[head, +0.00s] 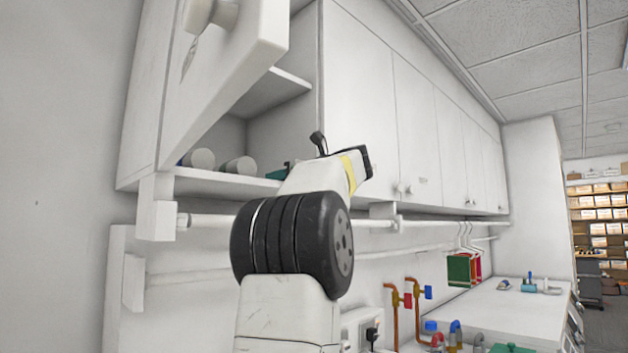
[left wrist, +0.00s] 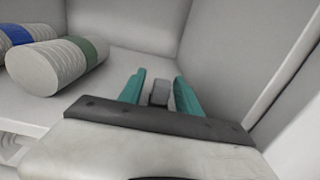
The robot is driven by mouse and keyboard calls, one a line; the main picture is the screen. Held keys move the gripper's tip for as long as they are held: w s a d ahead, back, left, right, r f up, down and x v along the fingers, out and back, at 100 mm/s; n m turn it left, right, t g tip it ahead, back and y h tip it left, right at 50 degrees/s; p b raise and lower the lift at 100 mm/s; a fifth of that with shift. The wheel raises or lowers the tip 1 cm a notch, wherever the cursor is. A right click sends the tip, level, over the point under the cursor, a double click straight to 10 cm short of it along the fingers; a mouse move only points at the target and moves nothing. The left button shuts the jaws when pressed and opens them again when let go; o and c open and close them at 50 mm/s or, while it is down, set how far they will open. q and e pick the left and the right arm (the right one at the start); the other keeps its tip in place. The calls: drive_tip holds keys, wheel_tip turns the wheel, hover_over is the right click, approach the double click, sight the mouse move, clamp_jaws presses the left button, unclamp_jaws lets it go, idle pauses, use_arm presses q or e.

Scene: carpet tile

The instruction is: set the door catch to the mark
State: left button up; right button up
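The wall cabinet has a white door (head: 225,75) standing open at the upper left, with a round knob (head: 208,12). My left arm reaches up to the open compartment. Its gripper (head: 279,174) is mostly hidden behind my wrist, with a bit of teal showing at the shelf's front edge. In the left wrist view the two teal fingers (left wrist: 158,93) are apart. A small grey block (left wrist: 159,92) shows between them, with a narrow gap on each side. I cannot tell whether this block is the door catch. I make out no clear mark. My right gripper is out of view.
Ribbed cans (left wrist: 62,66) lie on their sides on the compartment shelf, left of the fingers. Closed doors (head: 400,120) continue to the right. A rail (head: 380,225) runs below the cabinet. Pipes and taps (head: 408,295) stand lower, beside a white counter (head: 500,310).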

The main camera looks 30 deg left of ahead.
use_arm(q)
clamp_jaws()
idle(1.3)
